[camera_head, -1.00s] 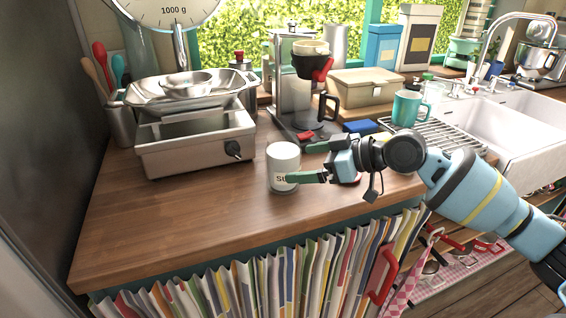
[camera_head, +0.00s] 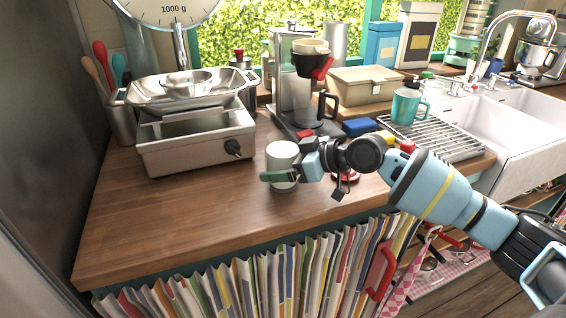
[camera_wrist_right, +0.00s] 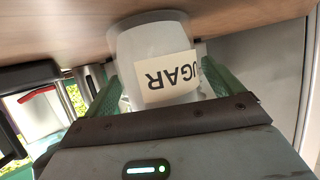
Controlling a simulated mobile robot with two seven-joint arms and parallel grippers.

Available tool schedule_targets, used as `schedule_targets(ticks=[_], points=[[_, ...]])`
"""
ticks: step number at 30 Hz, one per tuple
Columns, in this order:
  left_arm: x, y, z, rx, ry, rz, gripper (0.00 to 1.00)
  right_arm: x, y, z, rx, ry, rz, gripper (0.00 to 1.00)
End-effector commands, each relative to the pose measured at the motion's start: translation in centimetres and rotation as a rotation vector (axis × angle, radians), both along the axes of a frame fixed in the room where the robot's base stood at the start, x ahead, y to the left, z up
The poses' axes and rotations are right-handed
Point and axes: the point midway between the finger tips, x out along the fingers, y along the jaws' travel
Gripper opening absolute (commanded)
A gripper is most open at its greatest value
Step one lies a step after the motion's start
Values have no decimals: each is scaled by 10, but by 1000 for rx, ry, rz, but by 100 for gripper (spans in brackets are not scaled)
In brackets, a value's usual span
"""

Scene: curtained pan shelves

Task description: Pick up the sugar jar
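The sugar jar (camera_head: 283,154) is a pale grey-white cylinder standing upright on the wooden counter near its front edge. My right gripper (camera_head: 284,175) is at the jar, with one green finger across its front in the head view. In the right wrist view the jar (camera_wrist_right: 150,50) shows a "SUGAR" label, upside down and partly covered at its right end. The green fingers (camera_wrist_right: 160,88) are spread on either side of it; I cannot tell if they touch it. My left gripper is not in view.
A kitchen scale (camera_head: 195,145) stands left of the jar. A coffee maker (camera_head: 300,85) is behind it. A teal mug (camera_head: 407,106) and a wire rack (camera_head: 445,140) are to the right, before the sink (camera_head: 515,125). The counter's front left is clear.

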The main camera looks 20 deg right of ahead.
Motion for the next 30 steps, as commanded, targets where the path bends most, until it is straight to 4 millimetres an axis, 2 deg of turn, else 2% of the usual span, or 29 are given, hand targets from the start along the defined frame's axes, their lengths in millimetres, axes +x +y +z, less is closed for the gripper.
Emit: schedule_targets(ticks=[2,14,23,26,30], points=[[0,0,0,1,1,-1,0,0,0,0,0,0,0,81],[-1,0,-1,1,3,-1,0,0,0,0,1,1,0,29],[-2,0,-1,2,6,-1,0,0,0,5,4,-5,-1,28],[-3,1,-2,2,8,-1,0,0,0,11,3,-6,1,28],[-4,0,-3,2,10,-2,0,0,1,29,5,-8,1,28]])
